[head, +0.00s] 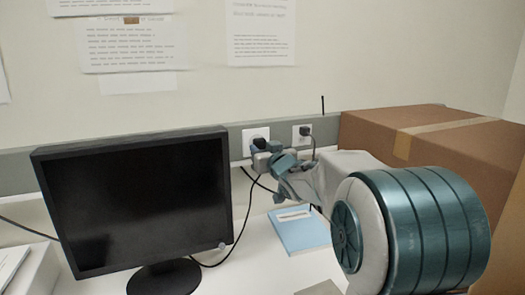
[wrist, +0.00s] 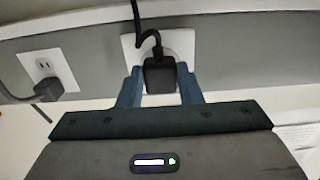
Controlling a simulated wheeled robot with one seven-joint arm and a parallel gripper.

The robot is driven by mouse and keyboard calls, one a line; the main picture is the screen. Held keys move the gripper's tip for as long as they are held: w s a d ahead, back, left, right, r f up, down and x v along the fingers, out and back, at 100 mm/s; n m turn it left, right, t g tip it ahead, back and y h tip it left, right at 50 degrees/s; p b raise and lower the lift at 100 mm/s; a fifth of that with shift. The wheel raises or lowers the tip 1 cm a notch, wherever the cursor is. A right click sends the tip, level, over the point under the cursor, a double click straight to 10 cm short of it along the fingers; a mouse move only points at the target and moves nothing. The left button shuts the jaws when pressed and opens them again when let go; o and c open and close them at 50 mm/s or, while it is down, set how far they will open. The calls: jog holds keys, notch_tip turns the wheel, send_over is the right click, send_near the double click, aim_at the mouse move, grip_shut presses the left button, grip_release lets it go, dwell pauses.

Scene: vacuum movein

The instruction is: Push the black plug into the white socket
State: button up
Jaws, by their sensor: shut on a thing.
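The black plug (wrist: 160,75) is between the two blue fingers of my gripper (wrist: 160,82) in the wrist view, with its cable curving up. Right behind it is the white socket (wrist: 130,45), partly hidden by the plug. The plug overlaps the socket face; I cannot tell how deep its prongs sit. In the head view my gripper (head: 261,149) is at the left white socket (head: 249,133), with the dark plug (head: 259,143) at its tips.
A second white socket (wrist: 50,66) has a dark grey plug (wrist: 48,90) at it. A black monitor (head: 135,200) stands left of my arm, a cardboard box (head: 430,135) to the right. A light blue book (head: 300,235) lies on the white desk below.

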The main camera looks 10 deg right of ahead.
jog(key=shift+w+a, duration=0.1)
jog(key=shift+w, duration=0.4)
dwell(0.3)
jog(key=o, duration=1)
jog(key=shift+s, duration=0.1)
jog(key=s+d+b, duration=0.1)
jog(key=s+d, duration=0.1)
jog(key=s, duration=1.1)
jog(key=shift+s+d, duration=0.15)
jog(key=shift+d, duration=0.15)
